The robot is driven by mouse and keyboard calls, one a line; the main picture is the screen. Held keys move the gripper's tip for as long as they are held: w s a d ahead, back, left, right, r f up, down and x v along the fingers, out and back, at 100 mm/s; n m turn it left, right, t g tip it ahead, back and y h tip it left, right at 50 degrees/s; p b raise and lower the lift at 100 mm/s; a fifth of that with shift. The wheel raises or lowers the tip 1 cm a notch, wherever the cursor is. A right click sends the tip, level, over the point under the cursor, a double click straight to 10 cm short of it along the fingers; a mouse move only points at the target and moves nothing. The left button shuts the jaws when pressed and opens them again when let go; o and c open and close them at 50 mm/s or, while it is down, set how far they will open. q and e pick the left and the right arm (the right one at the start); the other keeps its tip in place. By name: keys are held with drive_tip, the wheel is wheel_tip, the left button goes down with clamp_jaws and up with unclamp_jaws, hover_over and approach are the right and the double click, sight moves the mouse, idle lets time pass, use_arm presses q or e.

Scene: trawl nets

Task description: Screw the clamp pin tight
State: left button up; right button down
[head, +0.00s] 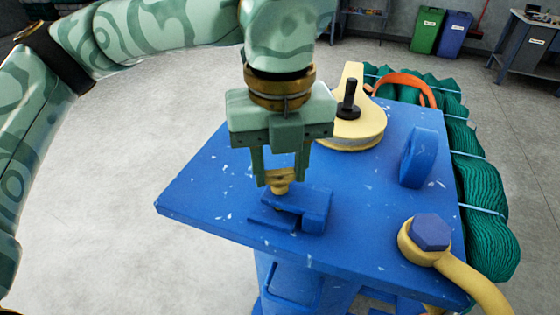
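My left gripper (280,178) points straight down over the blue table. Its two fingers are closed around the yellow, brass-like clamp pin (279,186). The pin stands upright, its lower end at the small blue clamp block (314,212) on the table top. How deep the pin sits in the block cannot be seen. My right gripper is not in view.
The blue table (215,213) also bears a yellow pulley with a black bolt (349,98), an upright blue lug (417,157) and a yellow ring with a blue hex head (431,232). Green net bundles (477,181) lie along its right side. The front left of the top is clear.

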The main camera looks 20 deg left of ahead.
use_arm(q)
drive_tip(key=shift+c, duration=0.7)
drive_tip(key=shift+m, duration=0.3)
